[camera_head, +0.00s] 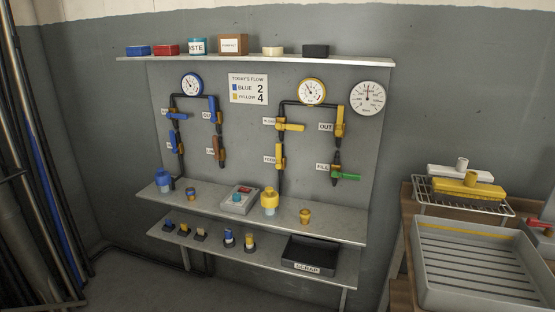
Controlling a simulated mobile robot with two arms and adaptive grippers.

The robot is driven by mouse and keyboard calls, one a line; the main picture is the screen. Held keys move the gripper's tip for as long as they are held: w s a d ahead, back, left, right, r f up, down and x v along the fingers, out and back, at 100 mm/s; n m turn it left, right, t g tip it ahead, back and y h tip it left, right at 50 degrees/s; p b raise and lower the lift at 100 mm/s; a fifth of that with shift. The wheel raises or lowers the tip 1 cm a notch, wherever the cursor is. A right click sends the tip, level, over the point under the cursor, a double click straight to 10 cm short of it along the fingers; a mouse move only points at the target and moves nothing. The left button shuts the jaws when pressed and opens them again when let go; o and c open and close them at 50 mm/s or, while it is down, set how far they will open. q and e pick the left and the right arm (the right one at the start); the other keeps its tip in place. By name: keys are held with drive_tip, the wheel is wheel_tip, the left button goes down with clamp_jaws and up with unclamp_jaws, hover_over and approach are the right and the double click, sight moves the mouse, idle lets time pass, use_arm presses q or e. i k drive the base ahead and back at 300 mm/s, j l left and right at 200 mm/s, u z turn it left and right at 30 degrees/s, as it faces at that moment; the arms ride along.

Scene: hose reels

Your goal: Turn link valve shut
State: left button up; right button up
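A grey panel (250,137) on the wall carries two sets of dark pipes with valves. A brown-orange handle (222,149) stands upright at the lower right of the left set; the small label (210,152) beside it is partly covered and hard to read, so I cannot tell for sure that it is the link valve. The left set also has a level blue handle (178,116) and upright blue handles (213,106). The right set has a level yellow handle (291,127), upright yellow handles (340,121) and a level green handle (347,177) by a FILL label. Neither gripper is in view.
Two shelves below the panel hold caps, fittings, a grey box with a button (240,200) and a black SCRAP tray (309,259). A top shelf (255,60) holds small boxes. A table at right bears a grey tray (480,270) and a wire rack. Dark pipes stand at left.

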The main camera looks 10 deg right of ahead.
sight(216, 147)
drive_tip(key=i+j+z, duration=0.1)
drive_tip(key=i, duration=0.35)
drive_tip(key=i+j+z, duration=0.1)
drive_tip(key=i+j, duration=0.55)
drive_tip(key=i, duration=0.2)
drive_tip(key=z, duration=0.05)
